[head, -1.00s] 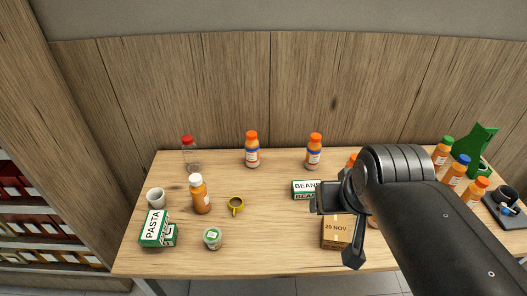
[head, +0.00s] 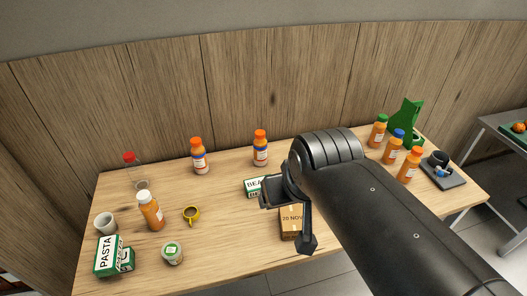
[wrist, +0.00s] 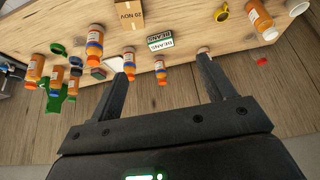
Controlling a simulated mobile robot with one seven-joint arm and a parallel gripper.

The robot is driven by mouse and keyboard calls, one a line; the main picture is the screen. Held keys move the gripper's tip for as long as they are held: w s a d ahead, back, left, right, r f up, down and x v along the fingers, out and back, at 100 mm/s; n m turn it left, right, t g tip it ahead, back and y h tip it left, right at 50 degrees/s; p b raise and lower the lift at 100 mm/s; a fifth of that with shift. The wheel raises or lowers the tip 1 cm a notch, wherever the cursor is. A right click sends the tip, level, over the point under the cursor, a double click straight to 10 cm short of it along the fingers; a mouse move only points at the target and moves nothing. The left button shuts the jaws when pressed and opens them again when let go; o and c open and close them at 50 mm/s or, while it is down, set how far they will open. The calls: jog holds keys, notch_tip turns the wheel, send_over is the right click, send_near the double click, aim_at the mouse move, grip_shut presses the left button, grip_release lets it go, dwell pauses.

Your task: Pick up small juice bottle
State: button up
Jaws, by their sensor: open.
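Several orange juice bottles stand on the table; I cannot tell which one counts as the small one. Two with orange caps and blue-banded labels stand at the back, a left one (head: 199,157) and a right one (head: 261,149). A white-capped bottle (head: 151,212) stands at the left. Bottles with a green cap (head: 377,133), a blue cap (head: 393,148) and an orange cap (head: 410,167) stand at the right. My gripper (head: 287,218) is open and empty above the table's middle. In the wrist view, an orange-capped bottle (wrist: 160,70) shows between my fingers, apart from them.
A beans box (head: 256,187) and a cardboard box (head: 291,224) are near my gripper. A yellow cup (head: 191,214), white mug (head: 105,222), pasta box (head: 108,257), lidded jar (head: 172,253) and clear red-capped bottle (head: 136,172) stand left.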

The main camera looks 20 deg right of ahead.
jog(key=shift+f, duration=0.1)
jog(key=w+d+f+m+g+y, duration=0.1)
jog(key=w+f+m+y, duration=0.3)
jog(key=f+m+y, duration=0.25)
jog(key=w+f+m+g+y, duration=0.1)
jog(key=w+f+m+y, duration=0.2)
jog(key=f+m+y, duration=0.35)
jog(key=w+d+f+m+t+h, duration=0.1)
jog(key=d+f+m+t+h, duration=0.3)
jog(key=d+m, duration=0.3)
jog(key=w+d+f+m+t+h, duration=0.1)
jog(key=d+f+m+t+h, duration=0.3)
jog(key=d+m, duration=0.4)
jog(key=w+d+f+m+t+h, duration=0.1)
jog(key=d+f+m+t+h, duration=0.4)
jog(key=d+f+m+t, duration=0.1)
jog(key=shift+d+f+m, duration=0.35)
jog(key=shift+d+m, duration=0.15)
jog(key=shift+d, duration=0.15)
jog(key=shift+d+f+m, duration=0.35)
jog(key=shift+d+m, duration=0.15)
jog(key=shift+d, duration=0.15)
jog(key=shift+w+d, duration=0.1)
jog(key=shift+w, duration=0.1)
jog(key=w, duration=1)
jog(key=shift+w+d+r, duration=0.1)
jog(key=shift+w, duration=0.15)
jog(key=c, duration=1.3)
